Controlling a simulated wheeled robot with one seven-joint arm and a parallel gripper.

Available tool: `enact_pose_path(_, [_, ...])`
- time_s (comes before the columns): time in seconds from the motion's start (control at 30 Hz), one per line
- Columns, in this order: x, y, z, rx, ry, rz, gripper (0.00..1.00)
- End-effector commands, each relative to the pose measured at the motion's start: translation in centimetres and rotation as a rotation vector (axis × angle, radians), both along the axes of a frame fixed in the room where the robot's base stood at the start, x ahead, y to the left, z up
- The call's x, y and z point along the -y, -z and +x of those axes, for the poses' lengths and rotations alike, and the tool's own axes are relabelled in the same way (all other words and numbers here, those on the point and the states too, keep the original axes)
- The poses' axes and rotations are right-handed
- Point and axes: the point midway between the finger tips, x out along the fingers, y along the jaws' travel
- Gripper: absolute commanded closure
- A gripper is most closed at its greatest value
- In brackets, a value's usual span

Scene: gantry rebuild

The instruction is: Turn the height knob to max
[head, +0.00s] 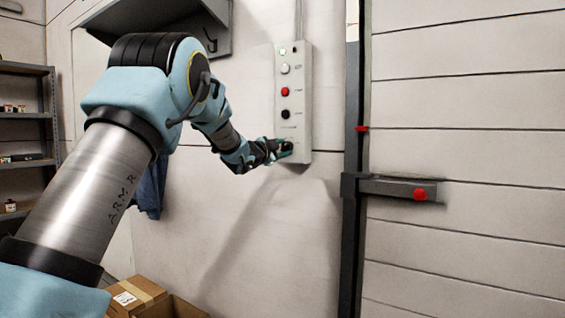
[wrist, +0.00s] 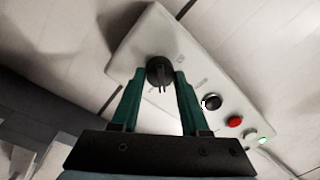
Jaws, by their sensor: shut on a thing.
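The height knob (wrist: 160,71) is a black round knob at the lower end of a pale control panel (head: 293,70) on the wall. In the wrist view it sits between the two green fingers of my gripper (wrist: 161,82), which is shut on it. In the head view my gripper (head: 284,148) reaches the bottom of the panel, and its fingers hide part of the knob. The panel also carries a black button (wrist: 212,102), a red button (wrist: 235,122) and a white button (head: 285,69). The knob's markings are too small to read.
Right of the panel stands a dark vertical rail (head: 356,230) with a bracket (head: 385,187) that bears a red knob. A dark hood (head: 165,15) hangs above my arm. Cardboard boxes (head: 140,296) stand below, and a shelf (head: 30,125) is at the left.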

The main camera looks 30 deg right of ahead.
Motion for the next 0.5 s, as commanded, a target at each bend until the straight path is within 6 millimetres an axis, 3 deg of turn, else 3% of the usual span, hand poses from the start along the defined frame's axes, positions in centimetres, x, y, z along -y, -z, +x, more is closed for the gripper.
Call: enact_pose_path(0.5, [-0.03, 0.36, 0.05, 0.319, 0.0, 0.179, 1.0])
